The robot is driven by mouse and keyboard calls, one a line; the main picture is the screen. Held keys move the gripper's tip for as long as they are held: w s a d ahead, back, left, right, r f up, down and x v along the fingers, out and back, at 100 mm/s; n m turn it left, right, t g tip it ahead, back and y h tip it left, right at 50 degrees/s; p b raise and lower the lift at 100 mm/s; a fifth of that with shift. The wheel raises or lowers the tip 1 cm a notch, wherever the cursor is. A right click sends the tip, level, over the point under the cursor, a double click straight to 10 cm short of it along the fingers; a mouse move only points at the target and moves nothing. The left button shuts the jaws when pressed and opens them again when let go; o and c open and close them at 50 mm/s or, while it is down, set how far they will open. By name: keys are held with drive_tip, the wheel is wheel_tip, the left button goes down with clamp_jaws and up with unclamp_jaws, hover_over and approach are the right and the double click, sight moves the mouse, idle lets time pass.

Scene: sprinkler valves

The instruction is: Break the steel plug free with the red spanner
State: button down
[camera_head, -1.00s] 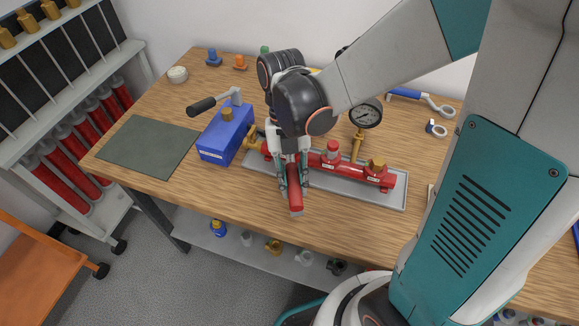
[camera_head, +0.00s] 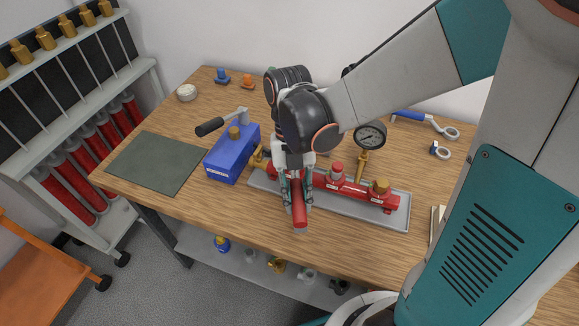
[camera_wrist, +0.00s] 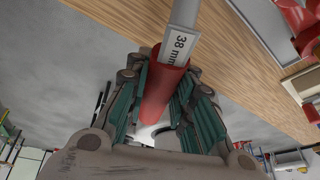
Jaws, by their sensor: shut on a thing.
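My gripper (camera_head: 297,200) is shut on the red handle of the spanner (camera_head: 299,217), over the front of the bench. In the wrist view the fingers (camera_wrist: 163,105) close around the red spanner grip (camera_wrist: 165,90), and its grey shank carries a "38 mm" label. The spanner's jaw is out of sight in the wrist view and hidden behind my gripper in the head view. A red manifold (camera_head: 350,188) lies in a grey tray (camera_head: 400,225), with its left part behind my gripper. I cannot make out the steel plug or whether the spanner touches it.
A blue pump box (camera_head: 228,160) with a lever stands left of the manifold. A pressure gauge (camera_head: 370,135) rises behind it. A blue-handled tool (camera_head: 425,122) lies at the back right. A green mat (camera_head: 155,163) lies clear at the left. The bench's front strip is free.

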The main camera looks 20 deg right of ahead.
drive_tip(key=shift+a+r+p, duration=0.2)
drive_tip(key=shift+r+p, duration=2.05)
drive_tip(key=shift+r, duration=0.75)
drive_tip(key=shift+f, duration=0.1)
drive_tip(key=shift+s+a, duration=0.1)
drive_tip(key=shift+s, duration=0.05)
